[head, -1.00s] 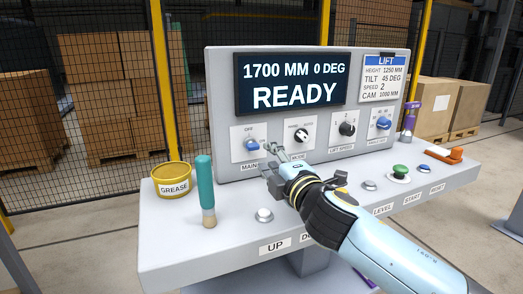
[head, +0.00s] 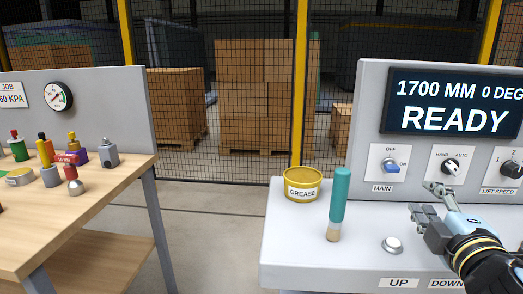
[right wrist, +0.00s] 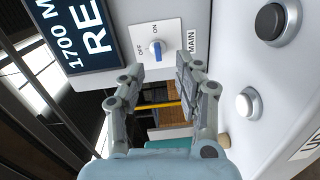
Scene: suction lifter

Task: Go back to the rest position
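My right gripper (head: 432,208) is in front of the grey control console (head: 366,120), below the mode knob (head: 450,167) in the head view. In the right wrist view its two fingers (right wrist: 155,90) are spread apart with nothing between them. The blue main switch (head: 391,167) is to its upper left and points toward ON; it also shows beyond the fingertips in the right wrist view (right wrist: 156,49). The display (head: 455,105) reads 1700 MM 0 DEG and READY. My left gripper is in neither view.
A wooden bench (head: 90,215) at left holds several small tools and a gauge panel (head: 100,105). Open floor (head: 205,230) lies between bench and console.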

